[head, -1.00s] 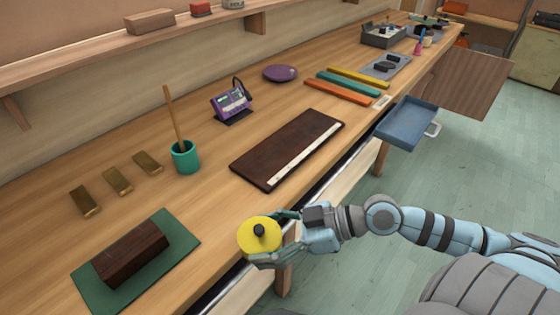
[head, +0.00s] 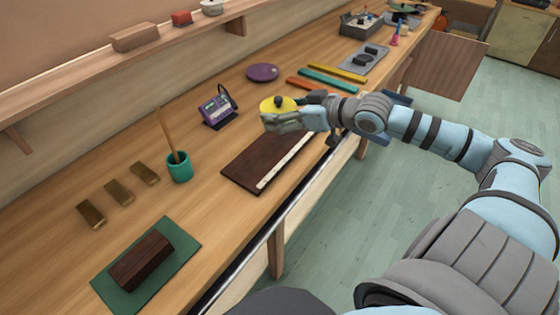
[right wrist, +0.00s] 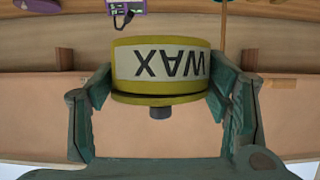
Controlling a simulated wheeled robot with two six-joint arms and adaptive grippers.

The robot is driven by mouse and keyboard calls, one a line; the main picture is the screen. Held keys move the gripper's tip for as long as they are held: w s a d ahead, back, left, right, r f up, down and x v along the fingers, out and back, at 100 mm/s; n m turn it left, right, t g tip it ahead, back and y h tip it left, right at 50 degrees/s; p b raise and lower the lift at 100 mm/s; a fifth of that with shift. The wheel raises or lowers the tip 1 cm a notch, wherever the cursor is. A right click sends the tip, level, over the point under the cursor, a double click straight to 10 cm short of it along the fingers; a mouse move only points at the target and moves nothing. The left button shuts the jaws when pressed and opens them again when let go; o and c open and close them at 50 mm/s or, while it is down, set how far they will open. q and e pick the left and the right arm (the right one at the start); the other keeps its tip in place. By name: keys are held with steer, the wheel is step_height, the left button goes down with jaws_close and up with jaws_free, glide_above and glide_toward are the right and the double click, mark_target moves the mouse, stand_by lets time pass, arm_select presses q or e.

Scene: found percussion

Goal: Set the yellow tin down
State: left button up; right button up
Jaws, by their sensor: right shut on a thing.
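The yellow tin (head: 277,105) is round, with a dark knob on its lid. In the right wrist view the tin (right wrist: 160,66) shows a pale band lettered WAX, upside down in that picture. My right gripper (head: 285,116) is shut on the tin, with one finger on each side of it. The tin appears above the far part of the dark brown board (head: 250,165); the gap below it cannot be judged. My left gripper is not in view.
A purple device (head: 217,108) and purple disc (head: 262,72) lie beyond the tin. A teal cup with a stick (head: 179,168) stands left of the board. Orange, teal and yellow bars (head: 350,74) lie to the right. Bare wood (head: 215,215) shows in front.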

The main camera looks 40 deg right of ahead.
steer(key=shift+d, duration=0.2)
step_height(320, 180, down, 20)
steer(key=b, duration=0.6)
steer(key=shift+w+r+b, duration=0.1)
steer(key=shift+b, duration=0.2)
steer(key=shift+r, duration=0.1)
steer(key=shift+f+b, duration=0.4)
steer(key=o, duration=1.7)
